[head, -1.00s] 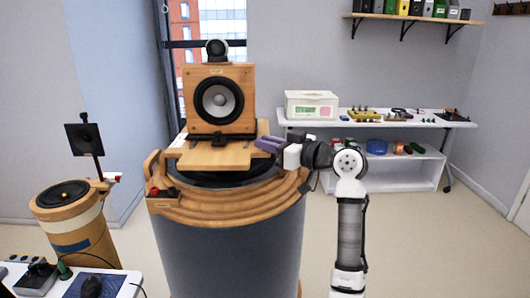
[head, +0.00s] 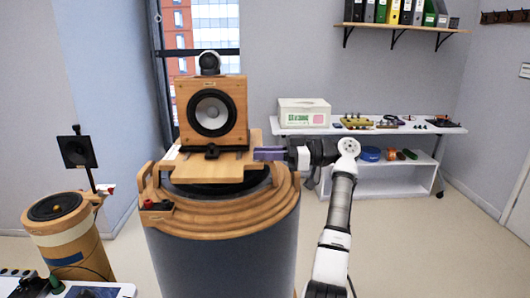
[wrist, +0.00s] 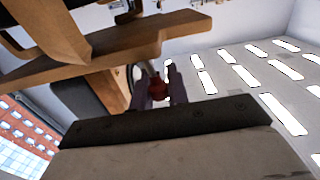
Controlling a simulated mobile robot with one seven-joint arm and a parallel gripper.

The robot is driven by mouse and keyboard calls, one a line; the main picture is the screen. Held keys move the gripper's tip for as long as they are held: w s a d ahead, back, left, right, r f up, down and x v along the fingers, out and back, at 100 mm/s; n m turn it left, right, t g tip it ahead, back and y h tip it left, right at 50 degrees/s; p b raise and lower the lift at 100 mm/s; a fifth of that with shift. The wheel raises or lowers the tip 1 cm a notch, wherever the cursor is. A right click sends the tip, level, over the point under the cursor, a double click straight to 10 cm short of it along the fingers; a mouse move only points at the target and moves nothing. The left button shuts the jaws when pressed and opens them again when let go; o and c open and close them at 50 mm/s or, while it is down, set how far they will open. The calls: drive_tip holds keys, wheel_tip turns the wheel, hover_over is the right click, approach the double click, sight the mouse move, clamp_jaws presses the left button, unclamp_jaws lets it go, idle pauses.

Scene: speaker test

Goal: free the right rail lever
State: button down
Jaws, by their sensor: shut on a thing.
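The rest of the lever is hidden in both views. A black clamp-like part (head: 212,152) sits at the speaker's front foot.
Stepped wooden rings (head: 230,224) circle the pedestal's top. A small red and black part (head: 156,205) is at its front left. A smaller wooden drum (head: 62,220) stands at left. A white bench (head: 455,129) with a box (head: 303,113) is behind my arm.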

idle(0.3)
drive_tip(key=c, duration=1.4)
unclamp_jaws()
drive_tip(key=shift+a, duration=0.1)
drive_tip(key=shift+o, duration=0.2)
drive_tip(key=d, duration=1.4)
drive_tip(key=shift+b, duration=0.4)
drive_tip(key=shift+s+f, duration=0.1)
